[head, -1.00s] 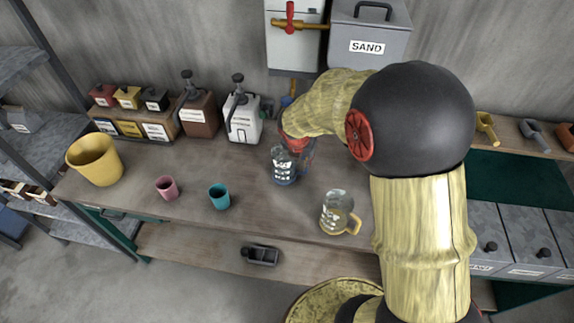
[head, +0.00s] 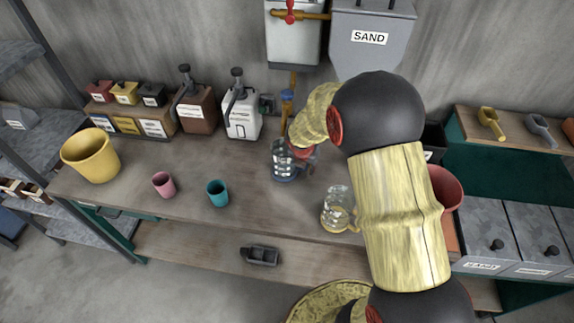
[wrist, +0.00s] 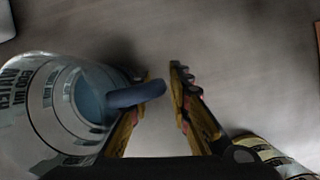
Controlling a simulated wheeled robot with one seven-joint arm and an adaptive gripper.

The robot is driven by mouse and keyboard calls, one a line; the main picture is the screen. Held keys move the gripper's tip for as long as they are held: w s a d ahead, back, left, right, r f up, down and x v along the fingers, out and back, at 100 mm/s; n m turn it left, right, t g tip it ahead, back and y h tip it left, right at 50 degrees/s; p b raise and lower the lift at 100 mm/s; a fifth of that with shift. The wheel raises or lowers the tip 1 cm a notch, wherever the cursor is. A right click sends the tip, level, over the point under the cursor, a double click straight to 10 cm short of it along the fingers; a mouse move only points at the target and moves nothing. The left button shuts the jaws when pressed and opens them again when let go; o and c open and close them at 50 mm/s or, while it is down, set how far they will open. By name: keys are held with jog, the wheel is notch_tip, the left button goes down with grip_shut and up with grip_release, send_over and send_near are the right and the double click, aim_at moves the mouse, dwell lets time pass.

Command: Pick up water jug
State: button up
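The water jug, clear with dark lettering and a blue base and handle, stands upright on the workbench (head: 235,165); in the head view the jug (head: 281,160) is left of my arm. In the wrist view the jug (wrist: 35,110) fills the left side, and its blue handle (wrist: 135,95) reaches across the left finger into the gap between the fingers. My gripper (wrist: 164,78) is open, with a gap between its fingertips. In the head view my gripper is mostly hidden by my arm, close to the right side of the jug.
A second clear jug with a yellow base and handle (head: 336,208) stands near the bench's front edge. A teal cup (head: 217,194), a pink cup (head: 163,184) and a yellow bucket (head: 90,155) stand to the left. Jerrycans (head: 242,115) stand behind.

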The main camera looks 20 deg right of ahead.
jog(key=shift+w+d+f, duration=0.1)
jog(key=shift+f, duration=0.25)
jog(key=shift+r, duration=0.1)
jog(key=shift+c, duration=1)
grip_shut()
